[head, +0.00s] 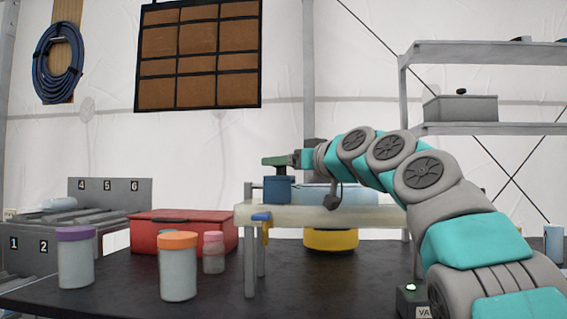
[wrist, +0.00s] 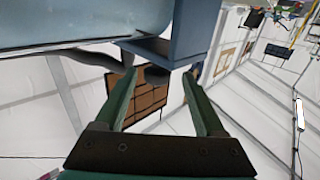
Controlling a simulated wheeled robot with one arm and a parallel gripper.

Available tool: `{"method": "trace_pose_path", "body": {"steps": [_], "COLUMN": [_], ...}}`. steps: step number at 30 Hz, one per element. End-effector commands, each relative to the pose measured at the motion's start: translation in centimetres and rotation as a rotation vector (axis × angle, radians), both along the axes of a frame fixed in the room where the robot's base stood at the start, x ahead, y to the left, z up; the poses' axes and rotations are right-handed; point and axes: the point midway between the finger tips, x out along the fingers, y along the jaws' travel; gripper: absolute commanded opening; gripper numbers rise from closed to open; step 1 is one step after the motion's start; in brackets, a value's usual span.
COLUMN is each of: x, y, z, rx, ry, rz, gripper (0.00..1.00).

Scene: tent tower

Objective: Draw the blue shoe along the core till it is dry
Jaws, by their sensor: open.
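The blue shoe (head: 278,190) is a dark blue block at the left end of the pale blue core (head: 325,194), which lies along the top of a pale stand. My gripper (head: 283,160) is at the shoe's top, with its green fingers level. In the wrist view, my gripper (wrist: 162,74) has its two fingers apart. The blue shoe (wrist: 192,32) is just beyond them, and the core (wrist: 80,18) runs across the top left. A dark grey piece shows near the fingertips; I cannot tell whether it touches them.
A jar with a purple lid (head: 76,260), a jar with an orange lid (head: 178,268) and a pink-lidded jar (head: 213,253) stand left of the stand. A red case (head: 165,232) is behind them. A yellow tub (head: 331,240) sits under the stand (head: 330,216).

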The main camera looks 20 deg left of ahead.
Motion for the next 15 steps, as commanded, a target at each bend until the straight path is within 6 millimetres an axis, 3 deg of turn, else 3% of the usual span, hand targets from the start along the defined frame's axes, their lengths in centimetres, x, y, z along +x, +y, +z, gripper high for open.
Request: {"method": "trace_pose_path", "body": {"steps": [8, 15], "x": [-0.5, -2.3], "y": [-0.8, -3.6], "z": [-0.2, -0.3], "rx": [-0.001, 0.002], "ry": [-0.001, 0.0], "rz": [0.0, -0.001], "gripper": [0.72, 0.72]}}
